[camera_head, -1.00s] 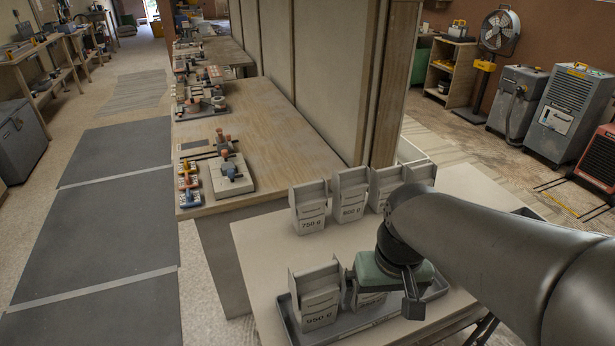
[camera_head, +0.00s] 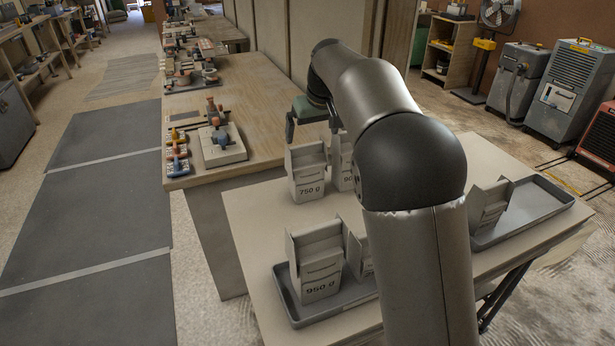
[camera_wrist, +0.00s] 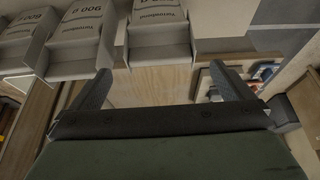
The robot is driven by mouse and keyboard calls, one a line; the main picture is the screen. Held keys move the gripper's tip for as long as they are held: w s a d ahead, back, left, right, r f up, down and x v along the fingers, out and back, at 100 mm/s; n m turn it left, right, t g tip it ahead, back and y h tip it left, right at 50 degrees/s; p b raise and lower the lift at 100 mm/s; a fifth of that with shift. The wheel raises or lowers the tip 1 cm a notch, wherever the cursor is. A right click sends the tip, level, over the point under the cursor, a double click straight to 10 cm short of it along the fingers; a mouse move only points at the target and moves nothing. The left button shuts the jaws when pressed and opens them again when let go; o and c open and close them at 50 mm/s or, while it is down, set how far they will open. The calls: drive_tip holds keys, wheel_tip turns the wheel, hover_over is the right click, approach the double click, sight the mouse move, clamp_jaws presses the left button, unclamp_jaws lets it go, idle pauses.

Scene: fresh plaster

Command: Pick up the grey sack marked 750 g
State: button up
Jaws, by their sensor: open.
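The grey sack marked 750 g (camera_head: 307,184) stands upright on the light table (camera_head: 250,212), leftmost in its row, its label facing the head camera. My gripper (camera_head: 311,125) is open and empty above and just behind its top, with the far finger partly hidden by the arm. In the wrist view the open jaws (camera_wrist: 158,80) show nothing between them but wood surface beyond. What appears to be the 750 g sack (camera_wrist: 159,40) is at top centre, its number cut off, apart from the fingers.
A 900 g sack (camera_head: 346,172) stands close to its right; it also shows in the wrist view (camera_wrist: 80,50). A tray (camera_head: 300,318) holds the 950 g sack (camera_head: 320,275) and another. A right tray (camera_head: 540,197) has one sack and free room. My arm hides the table's middle.

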sight(307, 152)
drive_tip(key=x, duration=1.3)
drive_tip(key=shift+w+r, duration=0.1)
drive_tip(key=shift+w, duration=0.1)
drive_tip(key=c, duration=1)
drive_tip(key=shift+r, duration=0.1)
drive_tip(key=c, duration=0.3)
drive_tip(key=shift+r, duration=0.1)
